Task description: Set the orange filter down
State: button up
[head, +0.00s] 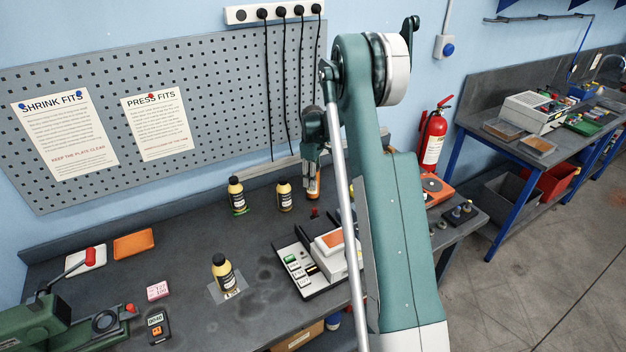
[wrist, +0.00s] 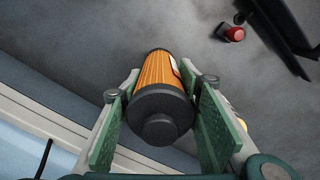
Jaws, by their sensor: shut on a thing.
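The orange filter (wrist: 157,72) is a ribbed orange cylinder with dark end caps and a pale label. In the wrist view it sits between the two green-padded fingers of my gripper (wrist: 160,92), its dark knobbed cap facing the camera. My gripper is shut on it.
Two yellow bottles with black caps, one (head: 236,195) and another (head: 284,195), stand left of the filter. A small red knob (head: 314,212) is close in front. A device tray (head: 308,279) lies nearer. The dark bench (head: 180,262) has clear patches at its middle left.

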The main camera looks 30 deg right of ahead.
jog(key=shift+f, duration=0.2)
jog(key=o, duration=1.1)
jog(key=shift+r, duration=0.2)
notch_tip(320, 180, up, 12)
jog(key=shift+r+b, duration=0.1)
jog(key=shift+b, duration=0.3)
